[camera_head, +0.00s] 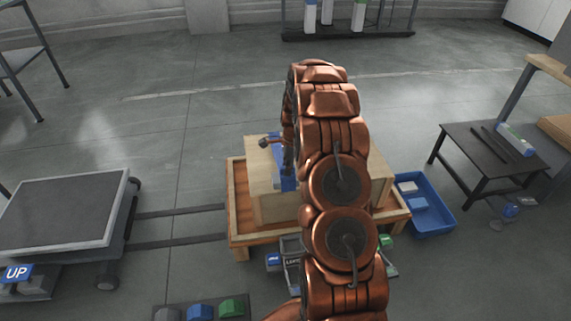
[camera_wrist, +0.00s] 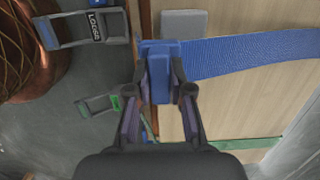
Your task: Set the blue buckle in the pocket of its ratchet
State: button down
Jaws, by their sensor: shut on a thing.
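In the wrist view my gripper (camera_wrist: 158,88) is shut on the blue buckle (camera_wrist: 157,60), one finger on each side. The blue strap (camera_wrist: 255,55) runs from the buckle to the right over the wooden crate. The ratchet with blue marks (camera_wrist: 90,43), a grey frame labelled LOOSE, is at upper left, apart from the buckle. In the head view it shows partly beside my arm (camera_head: 292,262). There my copper arm hides the buckle and most of my gripper. Whether the buckle touches the crate cannot be told.
A green-marked ratchet (camera_wrist: 97,106) lies lower left in the wrist view. The crate (camera_head: 283,208) stands on a wooden pallet (camera_head: 240,228). A blue bin (camera_head: 440,222) and a dark table (camera_head: 468,150) are at right. A platform cart (camera_head: 65,212) is at left.

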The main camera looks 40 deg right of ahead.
jog(key=s+a+b, duration=0.6)
jog(key=s, duration=0.6)
notch_tip(320, 180, down, 22)
jog(key=shift+d+f+p, duration=0.1)
jog(key=shift+p, duration=0.7)
dwell(0.5)
jog(key=shift+f, duration=0.15)
jog(key=shift+f, duration=0.65)
jog(key=shift+f, duration=1.15)
jog(key=c, duration=1)
grip_release()
jog(key=shift+o, duration=0.2)
